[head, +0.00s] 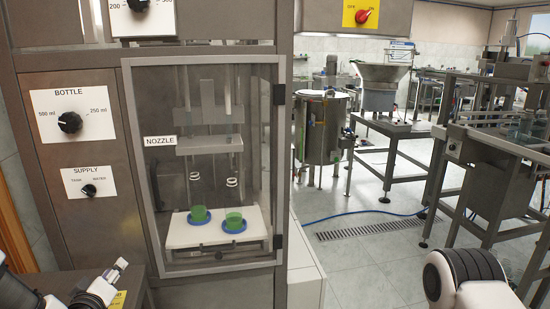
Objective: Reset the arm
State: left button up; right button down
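My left gripper (117,267) is low at the left, in front of the machine cabinet and below its dials. It points up and to the right, and nothing shows in it. Its fingers are too small and foreshortened to tell whether they are open or shut. A dark and white link of my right arm shows at the lower right; its gripper is out of view.
The cabinet has a closed clear nozzle door (205,165). Behind it, two green cups (199,214) sit in blue holders on a white platform (187,240). A bottle dial (70,122), supply dial (89,190) and red switch (362,16) show.

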pick_arm(q)
jog(key=s+d+f+m+g+h, duration=0.1)
jog(key=s+d+f+m+g, duration=0.2)
jog(key=s+f, duration=0.4)
jog(key=s+d+f+m+g+h+p, duration=0.1)
jog(key=s+d+f+g, duration=0.3)
jog(key=f, duration=0.5)
jog(key=s+d+f+m+g+h, duration=0.1)
jog(key=s+d+f+m+g, duration=0.1)
jog(key=s+d+f, duration=0.5)
jog(key=s+f+m+g, duration=0.1)
jog(key=s+f+g, duration=0.1)
jog(key=s, duration=0.6)
jog(key=s+f+m+g, duration=0.2)
jog(key=s+f+g, duration=0.1)
jog(key=s, duration=0.5)
jog(key=shift+s+d+f+g, duration=0.2)
jog(key=shift+s+d+g, duration=0.15)
jog(key=shift+g, duration=0.55)
